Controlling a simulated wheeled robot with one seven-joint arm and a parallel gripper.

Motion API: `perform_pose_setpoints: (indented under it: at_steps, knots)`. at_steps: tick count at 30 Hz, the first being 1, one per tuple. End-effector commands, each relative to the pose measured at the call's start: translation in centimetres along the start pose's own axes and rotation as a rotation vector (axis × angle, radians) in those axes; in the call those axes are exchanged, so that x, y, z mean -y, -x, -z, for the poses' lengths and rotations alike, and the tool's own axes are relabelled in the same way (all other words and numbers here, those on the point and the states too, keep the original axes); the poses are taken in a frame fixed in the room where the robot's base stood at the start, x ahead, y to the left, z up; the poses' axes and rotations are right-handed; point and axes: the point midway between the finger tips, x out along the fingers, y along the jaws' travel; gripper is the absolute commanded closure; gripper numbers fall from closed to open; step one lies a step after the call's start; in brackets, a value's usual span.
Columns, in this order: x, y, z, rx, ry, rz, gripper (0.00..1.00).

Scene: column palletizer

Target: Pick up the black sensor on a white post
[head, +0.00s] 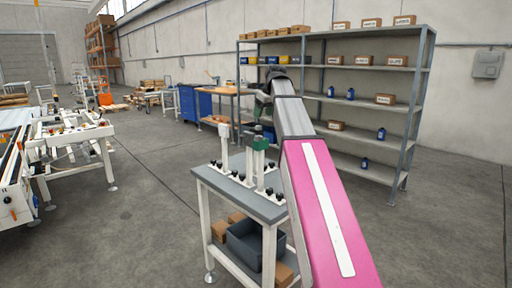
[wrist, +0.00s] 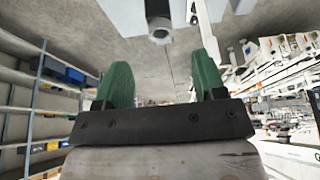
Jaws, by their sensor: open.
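My gripper (head: 258,146) hangs pointing down over the small grey-topped table, its black crossbar above its green fingers. In the wrist view its two green fingers (wrist: 163,60) stand apart with nothing between them. A white post (head: 260,170) rises from the table just below the gripper. In the wrist view a dark, round-ended piece, which looks like the sensor (wrist: 160,32), sits on a pale post just beyond the fingertips, roughly in line with the gap. In the head view the sensor's top cannot be told apart from the gripper.
The table (head: 262,209) carries another white post (head: 226,150) to the left and several small black knobs. A dark bin (head: 252,243) and brown boxes lie on its lower shelf. A grey shelving rack (head: 408,105) stands behind right. Open floor (head: 135,225) lies left of the table.

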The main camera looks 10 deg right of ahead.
Motion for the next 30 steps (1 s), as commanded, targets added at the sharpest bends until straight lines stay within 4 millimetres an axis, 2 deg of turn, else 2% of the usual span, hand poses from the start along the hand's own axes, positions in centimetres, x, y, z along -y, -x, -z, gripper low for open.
perform_pose_setpoints:
  at_steps: [5, 15, 22, 30]
  knots:
    - [0.0, -0.9, 0.0, 0.001, 0.000, 0.001, 0.36]
    - [0.1, -5.4, 0.0, 0.001, 0.000, 0.001, 0.36]
    - [0.1, -6.7, 0.0, 0.000, 0.000, 0.000, 0.36]
    - [0.2, -10.3, 0.0, 0.002, 0.000, 0.000, 0.36]
